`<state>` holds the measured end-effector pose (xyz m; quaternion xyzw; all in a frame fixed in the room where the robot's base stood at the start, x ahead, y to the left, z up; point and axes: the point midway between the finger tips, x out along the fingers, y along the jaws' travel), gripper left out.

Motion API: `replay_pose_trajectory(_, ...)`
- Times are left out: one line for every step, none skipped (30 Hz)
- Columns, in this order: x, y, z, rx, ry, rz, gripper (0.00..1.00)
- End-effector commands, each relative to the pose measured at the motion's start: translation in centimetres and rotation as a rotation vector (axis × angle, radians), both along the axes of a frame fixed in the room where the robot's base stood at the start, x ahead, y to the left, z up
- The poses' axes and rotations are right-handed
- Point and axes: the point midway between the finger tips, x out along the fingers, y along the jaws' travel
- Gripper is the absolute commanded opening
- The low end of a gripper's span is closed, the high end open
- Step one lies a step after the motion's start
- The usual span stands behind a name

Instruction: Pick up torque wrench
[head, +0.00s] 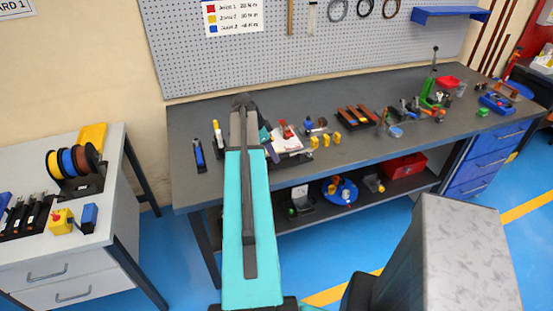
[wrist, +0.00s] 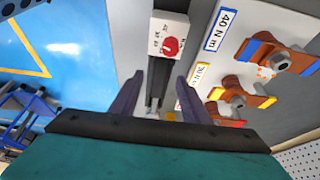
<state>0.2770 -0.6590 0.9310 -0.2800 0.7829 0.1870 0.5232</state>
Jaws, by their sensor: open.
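In the wrist view, my gripper (wrist: 161,80) is open, its two purple-grey fingers apart. A narrow dark bar (wrist: 155,88), which looks like part of the torque wrench, runs between and beyond the fingertips. At its far end is a pale box (wrist: 167,28) with a red dial and small printed marks. I cannot tell whether the box belongs to the wrench. No contact between fingers and bar shows. In the head view, my arm hides most of the gripper, and I cannot make out the wrench there.
In the wrist view, a panel beside the right finger has a 40 N m label (wrist: 222,30) and copper bars with bolts (wrist: 275,60). In the head view, the grey workbench (head: 400,85) holds several tools and parts. A pegboard (head: 320,50) stands behind it.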

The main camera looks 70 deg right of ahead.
Motion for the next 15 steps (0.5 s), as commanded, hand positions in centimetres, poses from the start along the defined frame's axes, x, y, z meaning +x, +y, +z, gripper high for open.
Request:
replay_pose_trajectory(-0.2,-0.1,-0.1,0.001,0.001,-0.001,0.42)
replay_pose_trajectory(-0.3,-0.2,-0.3,0.002,0.000,-0.001,0.42)
replay_pose_trajectory(-0.4,-0.3,-0.6,0.002,0.000,-0.001,0.42)
replay_pose_trajectory(-0.5,-0.4,-0.8,0.001,0.001,-0.001,0.42)
replay_pose_trajectory(-0.6,-0.5,-1.0,0.001,0.001,-0.001,0.42)
replay_pose_trajectory(-0.8,-0.6,-1.3,0.001,0.001,-0.001,0.42)
replay_pose_trajectory(-0.9,-0.6,-1.5,0.002,0.000,-0.001,0.42)
replay_pose_trajectory(-0.9,-0.7,-1.9,0.002,0.000,-0.001,0.42)
replay_pose_trajectory(-1.0,-0.8,-2.2,0.001,0.001,-0.001,0.42)
replay_pose_trajectory(-1.1,-0.9,-2.4,0.001,0.001,-0.001,0.42)
replay_pose_trajectory(-1.2,-0.9,-2.6,0.001,0.001,-0.001,0.42)
replay_pose_trajectory(-1.3,-1.0,-2.9,0.001,0.001,-0.002,0.42)
replay_pose_trajectory(-1.4,-1.1,-3.1,0.001,0.001,-0.003,0.42)
replay_pose_trajectory(-1.5,-1.1,-3.2,0.001,0.001,-0.003,0.42)
replay_pose_trajectory(-1.5,-1.1,-3.4,0.001,0.001,-0.003,0.42)
